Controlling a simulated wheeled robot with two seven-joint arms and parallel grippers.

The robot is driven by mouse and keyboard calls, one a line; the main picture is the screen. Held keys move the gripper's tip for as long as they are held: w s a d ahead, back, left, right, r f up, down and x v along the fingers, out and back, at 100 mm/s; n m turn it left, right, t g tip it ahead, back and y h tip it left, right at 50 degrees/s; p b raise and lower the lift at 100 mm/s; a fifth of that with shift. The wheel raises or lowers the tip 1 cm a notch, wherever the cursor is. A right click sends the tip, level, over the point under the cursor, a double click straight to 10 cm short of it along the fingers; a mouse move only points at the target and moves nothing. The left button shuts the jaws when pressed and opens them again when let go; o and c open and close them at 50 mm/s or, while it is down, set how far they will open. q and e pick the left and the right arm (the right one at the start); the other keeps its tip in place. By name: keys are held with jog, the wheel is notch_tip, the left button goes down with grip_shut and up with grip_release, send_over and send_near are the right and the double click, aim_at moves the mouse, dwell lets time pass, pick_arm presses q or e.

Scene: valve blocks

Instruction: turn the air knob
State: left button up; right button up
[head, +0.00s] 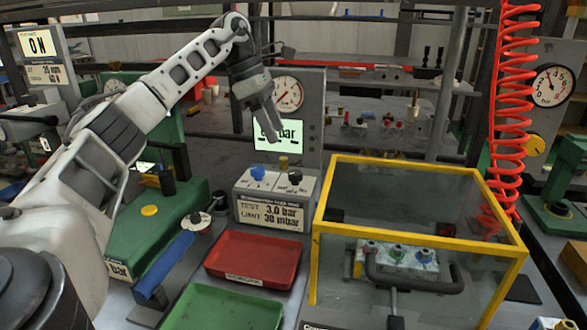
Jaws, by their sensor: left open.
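A grey test box (270,218) stands at the centre of the bench, with a label reading TEST 3.0 bar, LIMIT 30 mbar. On its top are a blue knob (258,172), a black knob (295,177) and a brass-coloured fitting (283,162). I cannot tell which one is the air knob. My left gripper (269,122) hangs above the box, pointing down, in front of the gauge panel (312,120). It is open and apart from the knobs, and it partly hides the panel's green display. My right gripper is out of view.
A yellow-framed clear guard (420,172) covers a valve block (398,258) at the right. A red tray (252,258) and a green tray (222,308) lie in front of the box. A green fixture (170,222) stands left. A red coiled hose (512,110) hangs right.

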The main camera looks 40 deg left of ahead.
aim_at(295, 172)
pick_arm(q)
jog(key=b+x, duration=0.1)
jog(key=x, duration=0.9)
jog(key=shift+w, duration=0.1)
jog(key=c, duration=1)
